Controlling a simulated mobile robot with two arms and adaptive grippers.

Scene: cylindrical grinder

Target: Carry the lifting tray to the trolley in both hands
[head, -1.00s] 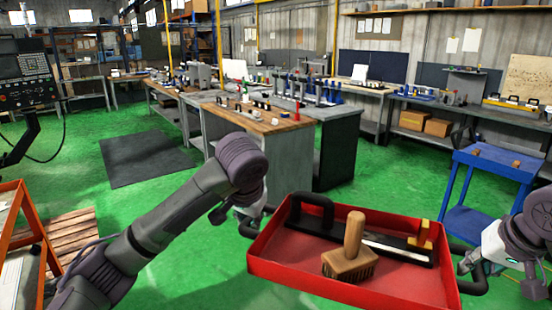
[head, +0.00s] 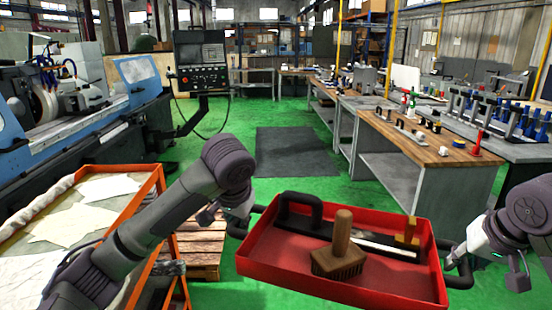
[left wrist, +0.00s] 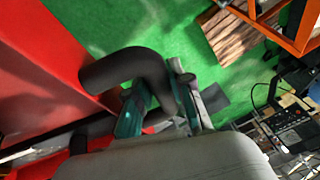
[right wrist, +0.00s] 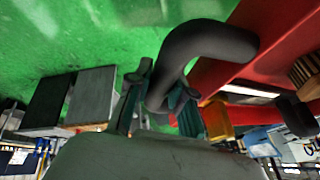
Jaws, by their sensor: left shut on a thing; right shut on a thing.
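The red lifting tray (head: 330,288) hangs level between my two grippers in the head view, above the green floor. My left gripper (head: 240,218) is shut on the black handle at the tray's left end; the left wrist view shows the fingers around this handle (left wrist: 125,65). My right gripper (head: 462,262) is shut on the handle at the right end, seen in the right wrist view (right wrist: 205,42). In the tray lie a wooden-handled brush (head: 341,245) and a long black tool (head: 350,240) with a yellow block (head: 408,236).
An orange-framed cart (head: 158,215) with white sheets stands close at left, beside a wooden pallet (head: 198,250). A blue grinding machine (head: 80,140) is further left. Wood-topped benches (head: 420,140) stand ahead right. Open floor with a dark mat (head: 295,152) lies ahead.

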